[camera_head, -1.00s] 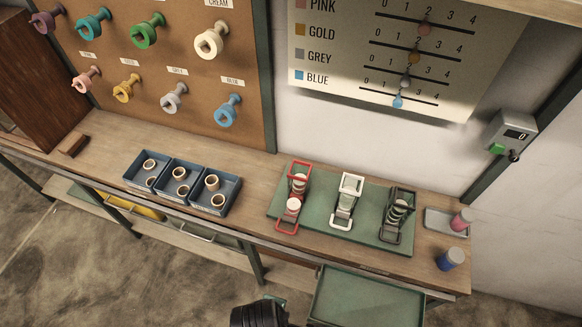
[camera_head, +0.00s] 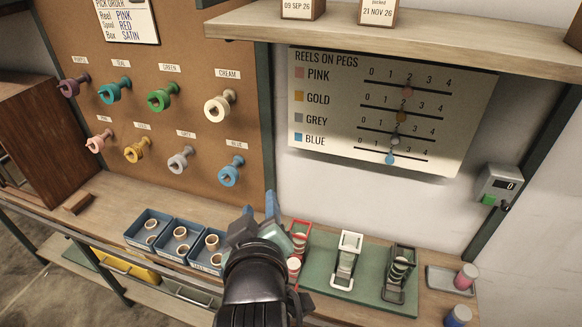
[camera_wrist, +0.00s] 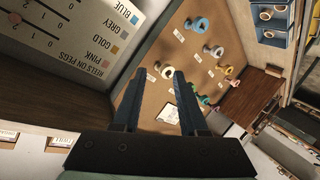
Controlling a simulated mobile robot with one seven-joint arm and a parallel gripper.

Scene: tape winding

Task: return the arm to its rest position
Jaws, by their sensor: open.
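My gripper (camera_head: 258,217) is raised in the lower middle of the head view, in front of the bench. Its two fingers point up toward the wall and stand apart. In the wrist view my gripper (camera_wrist: 156,98) shows both dark fingers spread with nothing between them. The pegboard (camera_wrist: 150,80) with its coloured reels lies beyond the fingers there. My arm hides part of the bench between the blue trays and the red-framed winder.
Blue trays (camera_head: 135,238) with spools stand left of my gripper. A green mat (camera_head: 318,277) with red, white and black winders lies to its right. A wooden shelf (camera_head: 400,28) juts out above the chart (camera_head: 378,115). Coloured reels hang on the pegboard (camera_head: 190,60).

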